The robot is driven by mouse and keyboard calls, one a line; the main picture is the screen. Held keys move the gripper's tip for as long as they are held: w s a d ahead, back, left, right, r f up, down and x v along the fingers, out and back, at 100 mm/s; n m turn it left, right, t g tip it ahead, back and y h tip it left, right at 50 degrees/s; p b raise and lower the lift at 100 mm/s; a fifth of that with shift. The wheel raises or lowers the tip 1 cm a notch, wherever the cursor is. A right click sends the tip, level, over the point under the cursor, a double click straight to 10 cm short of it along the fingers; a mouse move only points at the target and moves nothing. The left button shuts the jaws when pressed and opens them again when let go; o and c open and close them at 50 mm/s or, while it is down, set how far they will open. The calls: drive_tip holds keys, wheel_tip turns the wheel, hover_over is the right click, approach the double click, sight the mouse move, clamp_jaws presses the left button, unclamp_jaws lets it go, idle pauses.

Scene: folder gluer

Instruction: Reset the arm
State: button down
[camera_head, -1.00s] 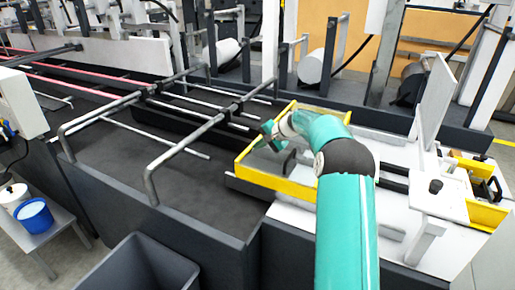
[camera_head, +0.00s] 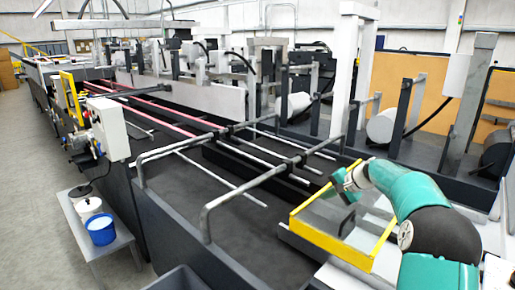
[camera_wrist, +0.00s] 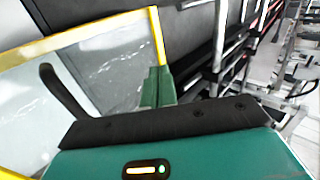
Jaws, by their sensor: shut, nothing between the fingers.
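My arm is teal with dark joints and reaches in from the lower right of the head view. My gripper (camera_head: 342,180) is shut and empty, above the far side of a yellow-framed clear guard (camera_head: 328,243) on the machine. Its green fingers (camera_wrist: 158,88) also show in the wrist view, close to the yellow frame (camera_wrist: 85,38). A dark curved bar, which looks like the guard's handle (camera_wrist: 62,90), lies left of the fingers and apart from them. I cannot tell whether the gripper touches the frame.
The folder gluer's dark bed (camera_head: 190,205) with metal rails (camera_head: 255,180) runs to the back left. A small grey table (camera_head: 122,238) holds a blue bucket (camera_head: 101,232) and a white tub (camera_head: 88,206). A control box (camera_head: 110,128) stands above it. Open floor (camera_head: 35,170) lies at left.

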drive_tip(key=s+a+r+n+g+h, duration=0.1)
drive_tip(key=s+a+r+n, duration=0.1)
drive_tip(key=s+a+r, duration=0.4)
drive_tip(key=s+a+r+n+h, duration=0.1)
drive_tip(key=s+a, duration=0.2)
drive_tip(key=s, duration=0.5)
drive_tip(key=s+a+r+n+g+h, duration=0.1)
drive_tip(key=s+a+r+n, duration=0.1)
drive_tip(key=s+a+r, duration=0.45)
drive_tip(key=s+f+n+h, duration=0.1)
drive_tip(key=s+f, duration=0.3)
drive_tip(key=s, duration=0.8)
drive_tip(key=s+f+n+t+h, duration=0.1)
drive_tip(key=s+f+n+h, duration=0.1)
drive_tip(key=s, duration=1.1)
drive_tip(key=shift+f+n, duration=0.6)
drive_tip(key=shift+f, duration=0.25)
